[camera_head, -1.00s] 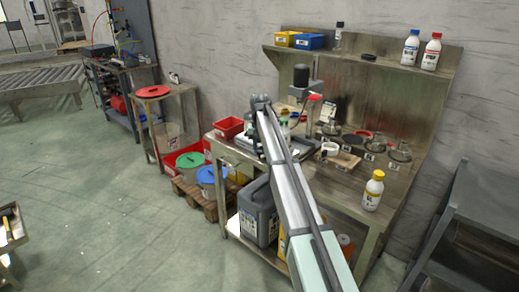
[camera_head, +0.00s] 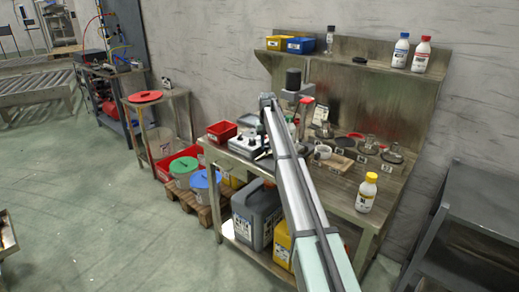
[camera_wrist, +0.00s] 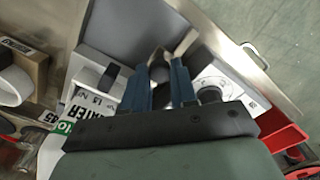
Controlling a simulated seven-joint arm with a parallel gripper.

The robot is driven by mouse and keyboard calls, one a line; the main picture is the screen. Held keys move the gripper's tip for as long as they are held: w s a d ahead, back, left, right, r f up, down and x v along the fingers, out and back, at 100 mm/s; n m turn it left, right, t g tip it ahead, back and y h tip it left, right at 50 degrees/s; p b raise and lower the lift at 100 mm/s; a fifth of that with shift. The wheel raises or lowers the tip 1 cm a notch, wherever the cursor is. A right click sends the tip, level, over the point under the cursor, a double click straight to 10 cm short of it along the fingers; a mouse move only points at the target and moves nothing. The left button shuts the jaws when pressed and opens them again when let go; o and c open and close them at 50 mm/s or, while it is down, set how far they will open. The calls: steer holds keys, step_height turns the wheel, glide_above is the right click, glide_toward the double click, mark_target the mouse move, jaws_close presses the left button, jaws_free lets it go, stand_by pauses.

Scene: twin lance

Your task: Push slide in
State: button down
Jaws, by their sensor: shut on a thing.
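My gripper (camera_wrist: 161,85) shows in the wrist view with two blue fingers on a dark knob-like part (camera_wrist: 158,65) between them. I cannot tell if this part is the slide. It lies over a light grey device with a round white dial (camera_wrist: 212,82). A pale grey block with a dark slot (camera_wrist: 105,75) is left of the fingers. In the head view my arm reaches over the workbench (camera_head: 335,187), and its links hide the fingers. The white and grey device (camera_head: 243,144) stands near the bench's left end.
A red bin (camera_head: 221,131) is at the bench's left end. A yellow-capped bottle (camera_head: 367,192) stands at the right front. A grey post stand with a black top (camera_head: 293,80) is behind my arm. Several pots and jars stand at the bench's back right.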

steer(key=shift+w+d, duration=0.7)
steer(key=shift+w, duration=0.1)
steer(key=c, duration=0.9)
jaws_free()
step_height(320, 180, up, 14)
steer(key=shift+s+f, duration=0.1)
steer(key=shift+f, duration=0.1)
